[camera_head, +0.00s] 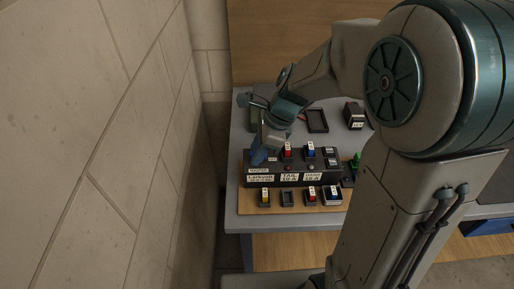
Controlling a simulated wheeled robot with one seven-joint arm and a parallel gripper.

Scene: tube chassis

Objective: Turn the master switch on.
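A black control panel (318,178) with white labels lies on a wooden board on the grey table. The label at its left end (259,171) seems to read MASTER. My gripper (260,157) points down over the left end of the panel, just behind that label. It covers the place where a master switch could be, so I cannot see the switch or its position. The blue fingertips are close to the panel; I cannot tell whether they touch it or are apart from each other.
A red switch (288,153) and a blue switch (310,153) stand on the panel right of my gripper. Several small coloured blocks line the board's front, including a yellow one (265,196). A black tray (317,121) lies behind. A stone wall (110,150) stands left of the table.

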